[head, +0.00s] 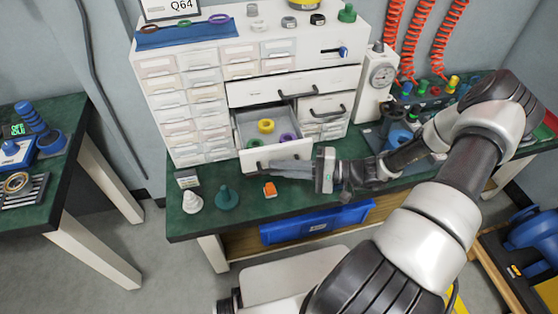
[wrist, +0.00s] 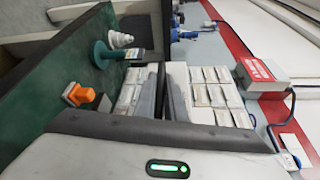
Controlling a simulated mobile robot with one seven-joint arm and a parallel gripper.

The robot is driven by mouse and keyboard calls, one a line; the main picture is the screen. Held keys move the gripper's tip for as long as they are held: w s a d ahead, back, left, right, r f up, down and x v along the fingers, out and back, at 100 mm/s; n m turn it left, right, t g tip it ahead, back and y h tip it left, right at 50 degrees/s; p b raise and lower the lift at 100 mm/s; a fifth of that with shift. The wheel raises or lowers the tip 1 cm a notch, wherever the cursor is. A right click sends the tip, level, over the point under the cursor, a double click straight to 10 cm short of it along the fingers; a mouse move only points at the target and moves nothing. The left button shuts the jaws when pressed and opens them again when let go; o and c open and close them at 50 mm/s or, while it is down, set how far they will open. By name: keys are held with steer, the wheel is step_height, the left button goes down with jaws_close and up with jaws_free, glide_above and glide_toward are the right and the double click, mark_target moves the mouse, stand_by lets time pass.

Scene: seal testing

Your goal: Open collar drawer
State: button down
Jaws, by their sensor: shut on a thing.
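The collar drawer (head: 289,151) is pulled out from the white cabinet in the head view. Its grey inside shows a yellow ring (head: 266,126), a purple ring (head: 288,138) and a green ring (head: 254,142). My gripper (head: 262,169) is at the drawer's front, its fingers reaching in from the right along the front's lower edge. It is shut on the drawer's handle, which the fingers mostly hide. In the wrist view, the fingers of my gripper (wrist: 166,75) point away close together, and the handle itself cannot be made out.
On the green bench (head: 235,217) stand a white stepped cone (head: 192,202), a teal cone (head: 227,198) and an orange block (head: 270,189). A gauge unit (head: 380,75) stands right.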

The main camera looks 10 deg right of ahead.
steer(key=c, duration=1.8)
jaws_free()
steer(key=shift+d, duration=0.15)
steer(key=v, duration=1.7)
steer(key=shift+s+d, duration=0.1)
